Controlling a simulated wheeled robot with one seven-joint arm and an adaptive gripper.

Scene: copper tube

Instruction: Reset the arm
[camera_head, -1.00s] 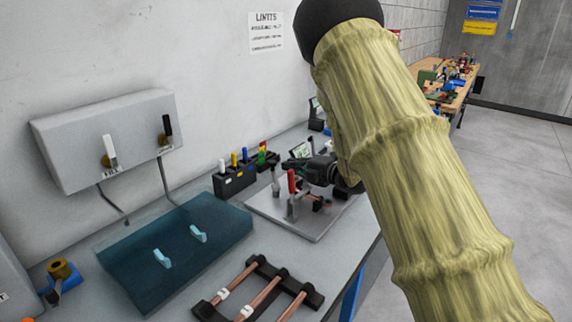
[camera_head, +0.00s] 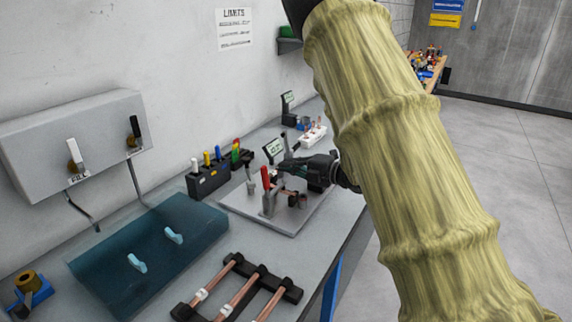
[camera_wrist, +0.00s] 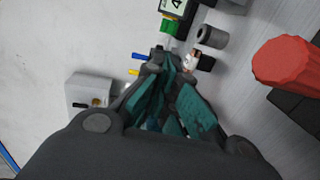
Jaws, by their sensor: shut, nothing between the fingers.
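My arm wears a yellowish ribbed cover and crosses the right of the head view. My gripper (camera_head: 287,168) is above the grey plate (camera_head: 290,220) on the bench, close to the red-handled clamp (camera_head: 267,180). In the wrist view my gripper (camera_wrist: 165,62) has its teal-padded fingers shut with nothing between them. The clamp's red handle (camera_wrist: 285,65) shows large at the right there. A small copper-coloured piece (camera_wrist: 193,60) and a grey cylinder (camera_wrist: 212,37) lie just beyond the fingertips. Whether the fingers touch anything is hard to tell.
Copper tubes (camera_head: 237,290) lie on a black rack at the bench's front. A teal tray (camera_head: 150,250) with two light-blue pieces is at left. A black holder (camera_head: 210,180) with coloured items and a small display (camera_head: 273,149) stand behind. Open floor lies right.

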